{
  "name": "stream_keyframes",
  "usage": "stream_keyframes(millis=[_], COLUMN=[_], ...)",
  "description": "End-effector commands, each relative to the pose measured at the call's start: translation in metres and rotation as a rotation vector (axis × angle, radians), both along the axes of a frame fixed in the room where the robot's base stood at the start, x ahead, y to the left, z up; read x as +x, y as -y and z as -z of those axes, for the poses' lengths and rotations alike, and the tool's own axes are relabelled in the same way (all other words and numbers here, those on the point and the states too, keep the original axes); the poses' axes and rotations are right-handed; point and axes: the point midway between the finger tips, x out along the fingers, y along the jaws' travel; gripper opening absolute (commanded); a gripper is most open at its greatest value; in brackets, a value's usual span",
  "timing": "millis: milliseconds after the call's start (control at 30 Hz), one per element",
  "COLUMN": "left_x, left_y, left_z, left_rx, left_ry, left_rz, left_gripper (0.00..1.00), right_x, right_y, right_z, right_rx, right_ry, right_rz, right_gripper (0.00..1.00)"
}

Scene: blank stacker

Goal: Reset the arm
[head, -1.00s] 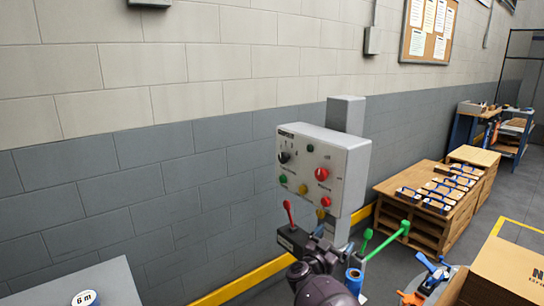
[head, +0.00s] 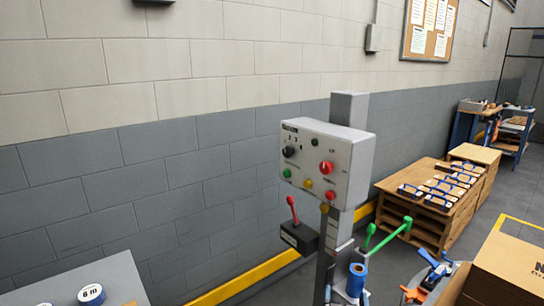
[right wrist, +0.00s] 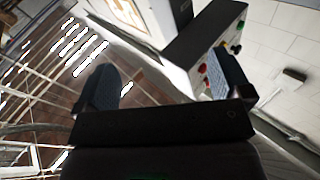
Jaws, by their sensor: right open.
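My right gripper (right wrist: 164,82) shows in the right wrist view, with its two dark padded fingers spread wide and nothing between them. The grey control box (head: 343,160) stands on a post in the head view, with a dark knob, a red knob and coloured buttons on its face. It also shows in the right wrist view (right wrist: 208,38), tilted, with part of it behind the right finger. A red-handled lever (head: 292,210) rises from a dark box below the control box. I cannot make out my right gripper in the head view. My left gripper is in neither view.
Green-handled levers (head: 389,234) and a blue roll (head: 356,279) stand right of the post. A wooden bench (head: 425,220) holds several blue-handled items. A cardboard box (head: 505,270) is at lower right. A grey surface with a tape roll (head: 91,295) is at lower left.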

Motion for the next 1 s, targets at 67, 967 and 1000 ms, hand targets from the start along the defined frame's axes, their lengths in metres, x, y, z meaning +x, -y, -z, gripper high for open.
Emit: stream_keyframes(millis=[67, 967, 1000], left_x=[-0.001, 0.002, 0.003], left_y=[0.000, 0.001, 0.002], left_z=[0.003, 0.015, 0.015], left_rx=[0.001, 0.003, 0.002], left_ry=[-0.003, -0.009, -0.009], left_rz=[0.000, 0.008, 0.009], left_gripper=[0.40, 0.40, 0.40], right_x=[-0.028, -0.344, -0.350], right_y=[0.005, 0.065, 0.067], right_z=[0.019, 0.087, 0.086], right_rx=[-0.012, -0.168, -0.171], right_ry=[-0.037, -0.752, -0.769], right_rz=[-0.057, -0.249, -0.243], right_gripper=[0.96, 0.96, 0.96])
